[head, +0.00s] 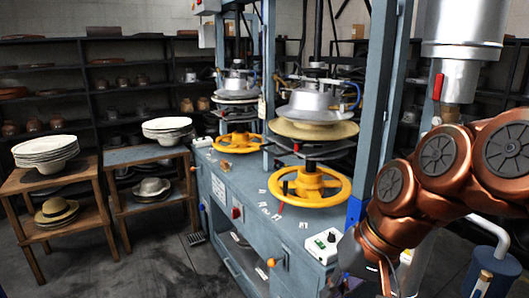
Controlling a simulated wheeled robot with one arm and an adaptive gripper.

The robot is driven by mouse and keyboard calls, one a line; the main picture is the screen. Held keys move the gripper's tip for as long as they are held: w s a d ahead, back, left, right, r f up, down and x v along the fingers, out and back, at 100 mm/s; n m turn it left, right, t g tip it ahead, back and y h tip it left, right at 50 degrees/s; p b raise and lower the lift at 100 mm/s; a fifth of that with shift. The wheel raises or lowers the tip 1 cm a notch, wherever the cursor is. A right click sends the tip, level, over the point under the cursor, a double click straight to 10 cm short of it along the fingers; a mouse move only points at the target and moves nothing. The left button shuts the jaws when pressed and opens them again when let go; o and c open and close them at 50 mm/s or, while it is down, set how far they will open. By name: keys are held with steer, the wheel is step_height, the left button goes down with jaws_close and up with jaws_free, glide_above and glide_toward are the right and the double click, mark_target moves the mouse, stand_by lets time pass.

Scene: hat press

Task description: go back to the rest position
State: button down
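My copper arm enters from the right and bends down in front of the blue hat press (225,185). The dark end of the arm, with my gripper (350,284), is low in the picture near the front right corner of the press. Its fingers are too dark and cut off by the lower edge to tell whether they are open or shut. I see nothing held in it.
The press has yellow handwheels (310,199) and a white control box (322,245) close to my arm. Two wooden tables (90,190) with stacked hats stand left. Dark shelves (60,55) line the back. Grey floor (150,270) is free at front left.

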steer(key=s+d+f+g+h, duration=0.1)
steer(key=s+d+f+h, duration=0.1)
steer(key=s+f, duration=0.5)
steer(key=s+d+f+g+h, duration=0.2)
steer(key=s+d+f, duration=0.3)
steer(key=s+f, duration=0.2)
steer(key=shift+s+d+f+n, duration=0.15)
steer(key=shift+s+f+n, duration=0.15)
steer(key=shift+s+n, duration=0.1)
